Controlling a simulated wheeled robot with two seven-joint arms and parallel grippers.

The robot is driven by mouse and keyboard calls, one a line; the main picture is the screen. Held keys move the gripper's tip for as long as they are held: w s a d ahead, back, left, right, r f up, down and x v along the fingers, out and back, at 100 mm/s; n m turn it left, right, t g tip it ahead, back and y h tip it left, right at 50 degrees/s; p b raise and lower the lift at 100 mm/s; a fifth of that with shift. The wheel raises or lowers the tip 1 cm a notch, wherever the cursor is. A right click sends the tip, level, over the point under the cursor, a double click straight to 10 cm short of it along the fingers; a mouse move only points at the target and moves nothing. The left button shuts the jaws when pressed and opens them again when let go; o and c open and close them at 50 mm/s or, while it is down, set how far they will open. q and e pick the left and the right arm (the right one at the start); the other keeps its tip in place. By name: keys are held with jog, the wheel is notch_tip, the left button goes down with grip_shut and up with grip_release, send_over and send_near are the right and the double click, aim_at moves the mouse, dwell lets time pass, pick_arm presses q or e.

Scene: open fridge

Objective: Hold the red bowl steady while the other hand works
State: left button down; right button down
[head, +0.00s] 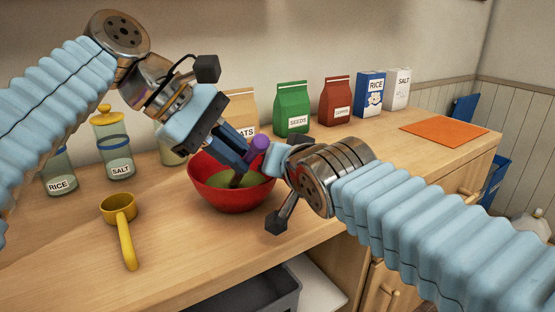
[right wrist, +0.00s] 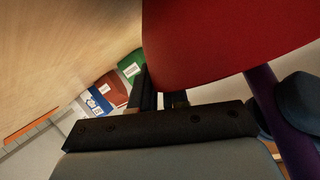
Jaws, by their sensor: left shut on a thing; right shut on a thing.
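The red bowl (head: 228,200) stands on the wooden counter, with something green (head: 215,178) inside. It also fills the top of the right wrist view (right wrist: 225,40). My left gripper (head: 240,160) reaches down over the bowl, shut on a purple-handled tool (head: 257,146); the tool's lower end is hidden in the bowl. The purple handle also shows at the right of the right wrist view (right wrist: 268,95). My right gripper (right wrist: 162,95) is shut on the bowl's rim at its right side; its fingertips are mostly hidden in the head view.
A yellow scoop (head: 122,220) lies left of the bowl. A salt jar (head: 118,150) and rice jar (head: 58,172) stand behind it. A green seeds bag (head: 292,108), a red-brown bag (head: 335,100) and boxes line the wall. An orange mat (head: 444,131) lies at right. An open drawer is below.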

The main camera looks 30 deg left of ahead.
pick_arm(q)
jog(key=shift+f, duration=0.2)
jog(key=shift+f, duration=0.8)
jog(key=shift+f, duration=0.1)
dwell(0.4)
jog(key=shift+d, duration=0.1)
